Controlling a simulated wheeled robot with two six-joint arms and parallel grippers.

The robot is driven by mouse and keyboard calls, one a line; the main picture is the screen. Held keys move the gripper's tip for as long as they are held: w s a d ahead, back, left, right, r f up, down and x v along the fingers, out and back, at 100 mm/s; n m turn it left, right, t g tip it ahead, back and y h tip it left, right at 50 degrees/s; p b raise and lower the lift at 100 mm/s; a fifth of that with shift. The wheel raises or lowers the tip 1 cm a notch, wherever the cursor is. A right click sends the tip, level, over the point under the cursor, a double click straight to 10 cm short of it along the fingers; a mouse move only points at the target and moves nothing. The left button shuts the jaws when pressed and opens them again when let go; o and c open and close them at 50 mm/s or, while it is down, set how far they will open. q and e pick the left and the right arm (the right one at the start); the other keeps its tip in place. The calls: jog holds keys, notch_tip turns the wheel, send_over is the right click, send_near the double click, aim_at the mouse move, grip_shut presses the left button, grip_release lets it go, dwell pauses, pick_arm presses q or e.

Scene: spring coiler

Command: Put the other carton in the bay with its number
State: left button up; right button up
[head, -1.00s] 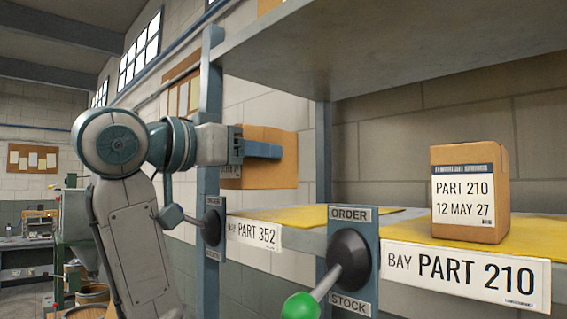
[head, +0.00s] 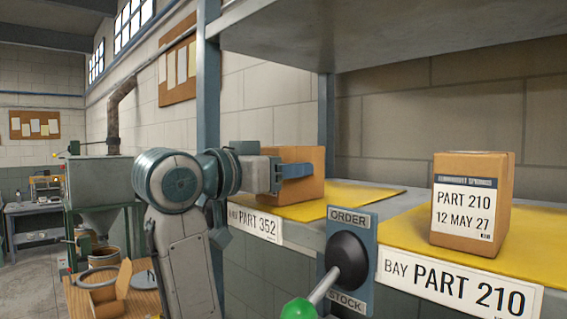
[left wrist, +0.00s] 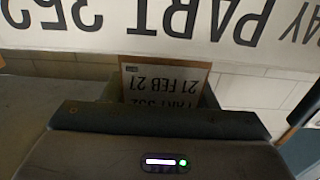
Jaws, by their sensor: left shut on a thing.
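My left gripper (head: 290,171) is shut on a brown carton (head: 308,158) at the bay marked PART 352 (head: 254,223). The carton is upright at the yellow mat (head: 345,199) of that bay; I cannot tell whether it touches the mat. In the left wrist view its label (left wrist: 165,88) reads PART 352, 21 FEB 27, upside down, below the bay sign (left wrist: 185,18). Another carton (head: 473,200), labelled PART 210, 12 MAY 27, stands on the mat of the bay marked PART 210 (head: 455,284). My right gripper is not in view.
A blue post (head: 207,95) stands at the shelf's left end, and an upper shelf (head: 400,40) hangs over both bays. An ORDER/STOCK plate (head: 362,225) between the bay signs bears a lever with a green knob (head: 299,310), which sticks out low in front.

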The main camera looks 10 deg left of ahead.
pick_arm(q)
jog(key=shift+f, duration=0.15)
jog(key=o, duration=1.2)
jog(key=shift+o, duration=0.9)
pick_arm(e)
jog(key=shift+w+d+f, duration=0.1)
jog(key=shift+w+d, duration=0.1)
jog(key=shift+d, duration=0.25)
pick_arm(q)
jog(key=shift+s+r, duration=0.1)
jog(key=shift+r, duration=0.1)
jog(key=b+v, duration=0.7)
jog(key=v, duration=0.5)
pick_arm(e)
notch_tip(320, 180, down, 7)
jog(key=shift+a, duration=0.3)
